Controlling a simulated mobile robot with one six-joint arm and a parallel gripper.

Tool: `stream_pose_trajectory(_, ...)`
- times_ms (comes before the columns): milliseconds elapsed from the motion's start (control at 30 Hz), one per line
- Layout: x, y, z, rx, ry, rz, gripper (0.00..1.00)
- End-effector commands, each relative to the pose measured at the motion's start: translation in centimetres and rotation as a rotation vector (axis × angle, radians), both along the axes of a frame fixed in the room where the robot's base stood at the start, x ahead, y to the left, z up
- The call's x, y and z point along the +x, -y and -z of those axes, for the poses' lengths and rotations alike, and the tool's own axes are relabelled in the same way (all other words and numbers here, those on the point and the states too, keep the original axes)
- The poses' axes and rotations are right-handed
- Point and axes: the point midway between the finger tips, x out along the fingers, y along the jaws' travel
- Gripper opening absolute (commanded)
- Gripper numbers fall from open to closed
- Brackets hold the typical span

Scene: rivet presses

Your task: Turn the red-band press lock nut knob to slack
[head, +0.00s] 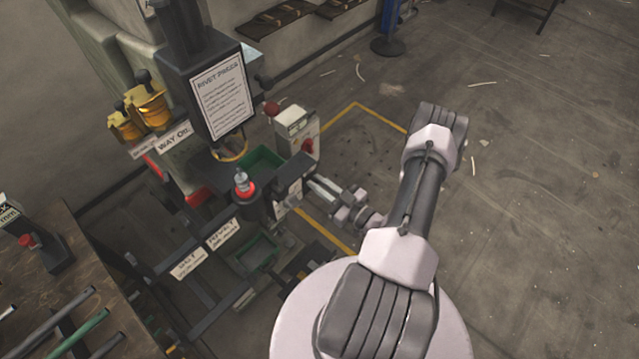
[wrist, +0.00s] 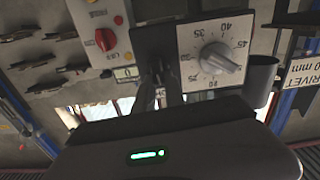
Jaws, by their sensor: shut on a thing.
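The rivet press (head: 262,205) with a red band (head: 245,189) stands left of my arm in the head view. My gripper (head: 312,184) reaches its right side, below a light control box. In the wrist view my gripper (wrist: 168,88) is shut on a small dark knob (wrist: 158,68), apparently the lock nut knob. The fingers hide most of it, and its turn position cannot be read. Just right of it is a white dial plate (wrist: 213,54) with numbers and a grey pointer knob (wrist: 218,60). A small plate reading 0 (wrist: 125,73) is on the left.
The control box (head: 297,128) has a red button; its red knob shows in the wrist view (wrist: 105,40). A dark cup (wrist: 260,78) is right of the dial. A bench with rods (head: 95,325) stands at lower left.

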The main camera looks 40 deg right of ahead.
Motion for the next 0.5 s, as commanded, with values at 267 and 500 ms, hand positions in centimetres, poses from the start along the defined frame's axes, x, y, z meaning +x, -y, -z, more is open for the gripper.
stream_pose_trajectory(267, -0.03, -0.36, 0.10, -0.200, 0.015, -0.001, 0.00)
stream_pose_trajectory(500, -0.05, -0.68, 0.24, -0.430, 0.034, -0.001, 0.00)
